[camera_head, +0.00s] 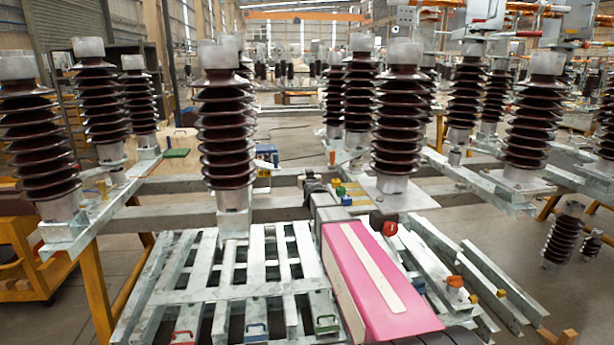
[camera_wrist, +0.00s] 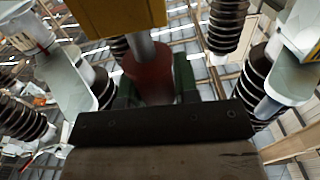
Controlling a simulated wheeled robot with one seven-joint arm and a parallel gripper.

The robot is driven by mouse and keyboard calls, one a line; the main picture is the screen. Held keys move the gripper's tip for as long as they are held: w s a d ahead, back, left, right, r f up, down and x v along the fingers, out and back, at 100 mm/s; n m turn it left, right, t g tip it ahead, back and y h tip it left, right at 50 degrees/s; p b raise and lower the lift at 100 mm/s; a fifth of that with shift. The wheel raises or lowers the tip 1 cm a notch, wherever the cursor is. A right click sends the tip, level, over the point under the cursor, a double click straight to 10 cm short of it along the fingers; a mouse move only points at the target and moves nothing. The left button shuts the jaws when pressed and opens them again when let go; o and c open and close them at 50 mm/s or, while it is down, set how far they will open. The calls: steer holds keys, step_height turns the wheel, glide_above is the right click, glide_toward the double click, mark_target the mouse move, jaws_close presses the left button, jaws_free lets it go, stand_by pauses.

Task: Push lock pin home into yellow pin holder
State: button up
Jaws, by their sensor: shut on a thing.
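In the wrist view my gripper (camera_wrist: 155,78) has its two dark green fingers closed on the sides of a red cylindrical lock pin head (camera_wrist: 150,82). A grey metal shaft (camera_wrist: 145,48) runs from the red head to a yellow block, the pin holder (camera_wrist: 115,14), at the top edge. A stretch of bare shaft shows between the red head and the holder. The shaft's far end is hidden by the block, so its depth cannot be told. In the head view I cannot clearly make out the held pin.
Brown ribbed insulators (camera_head: 226,130) stand on both sides on a galvanised frame (camera_head: 160,187). A slatted metal grating (camera_head: 262,290) lies front left. A red knob (camera_head: 390,227) and an orange knob (camera_head: 455,281) stick up at right. Small coloured blocks (camera_head: 341,191) sit mid-frame.

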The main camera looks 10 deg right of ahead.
steer(key=shift+f, duration=0.45)
steer(key=o, duration=1)
steer(key=shift+f, duration=0.1)
steer(key=s, duration=1)
steer(key=shift+s, duration=0.4)
